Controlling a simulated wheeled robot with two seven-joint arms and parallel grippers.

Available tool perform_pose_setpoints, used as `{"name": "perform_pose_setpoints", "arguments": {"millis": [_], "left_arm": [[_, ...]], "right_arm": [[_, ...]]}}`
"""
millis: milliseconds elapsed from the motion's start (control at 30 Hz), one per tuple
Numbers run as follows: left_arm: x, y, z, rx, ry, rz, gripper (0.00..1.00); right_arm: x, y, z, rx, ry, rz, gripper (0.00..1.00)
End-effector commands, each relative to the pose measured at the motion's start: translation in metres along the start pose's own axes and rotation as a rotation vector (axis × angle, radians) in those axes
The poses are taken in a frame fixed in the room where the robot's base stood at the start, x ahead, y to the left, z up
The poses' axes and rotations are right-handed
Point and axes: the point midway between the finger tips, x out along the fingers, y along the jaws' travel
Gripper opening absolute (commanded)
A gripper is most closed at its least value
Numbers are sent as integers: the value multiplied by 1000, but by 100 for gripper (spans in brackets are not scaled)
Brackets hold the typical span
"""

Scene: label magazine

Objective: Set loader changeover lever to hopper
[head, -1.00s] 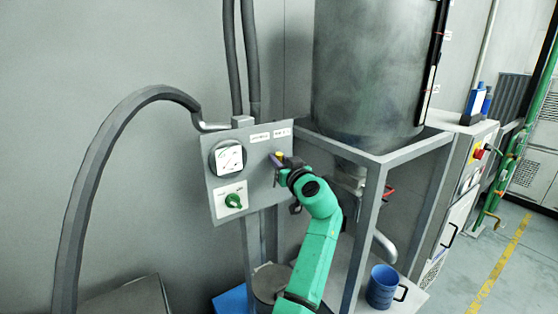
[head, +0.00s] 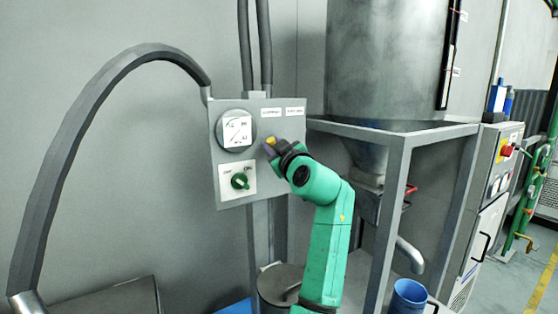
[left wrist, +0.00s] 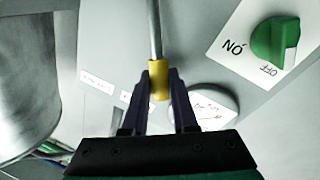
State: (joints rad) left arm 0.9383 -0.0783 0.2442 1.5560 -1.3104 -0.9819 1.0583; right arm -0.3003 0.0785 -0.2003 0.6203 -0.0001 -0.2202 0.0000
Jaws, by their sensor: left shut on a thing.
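The changeover lever shows in the left wrist view as a grey metal rod (left wrist: 155,28) with a yellow grip (left wrist: 159,84). In the head view its yellow end (head: 271,141) stands in front of the grey control panel (head: 220,160), under the left one (head: 271,112) of two white labels, whose print I cannot read. My left gripper (left wrist: 159,78) is shut on the lever's yellow grip, one dark finger on each side. In the head view the fingers (head: 272,149) partly hide the grip and the lever's base. My right gripper is not in view.
The panel carries a round gauge (head: 237,131) and a green OFF/ON knob (head: 240,181) close to my gripper. A metal hopper (head: 385,60) stands on a grey frame (head: 393,200) at right. A blue mug (head: 408,297) is low at front. A thick hose (head: 75,130) arches at left.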

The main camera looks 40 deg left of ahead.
Motion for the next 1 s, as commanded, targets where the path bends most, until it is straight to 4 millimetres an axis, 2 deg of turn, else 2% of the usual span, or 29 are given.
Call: {"name": "perform_pose_setpoints", "arguments": {"millis": [33, 200, 633, 667, 700, 733, 1000], "left_arm": [[-1, -5, 4, -17, 3, -2, 0], [-1, -7, 2, -57, 10, -2, 0], [-1, -8, 1, -69, 11, -4, 0], [-1, -8, 1, -69, 11, -4, 34], [-1, -8, 1, -69, 11, -3, 49], [-1, -8, 1, -69, 11, -3, 56], [-1, -7, 1, -67, 12, -2, 56]], "right_arm": [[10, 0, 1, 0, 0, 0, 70], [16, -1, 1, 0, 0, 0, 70], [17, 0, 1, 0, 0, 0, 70], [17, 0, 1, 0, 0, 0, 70], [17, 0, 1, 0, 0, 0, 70], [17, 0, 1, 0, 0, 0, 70], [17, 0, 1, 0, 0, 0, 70]]}}
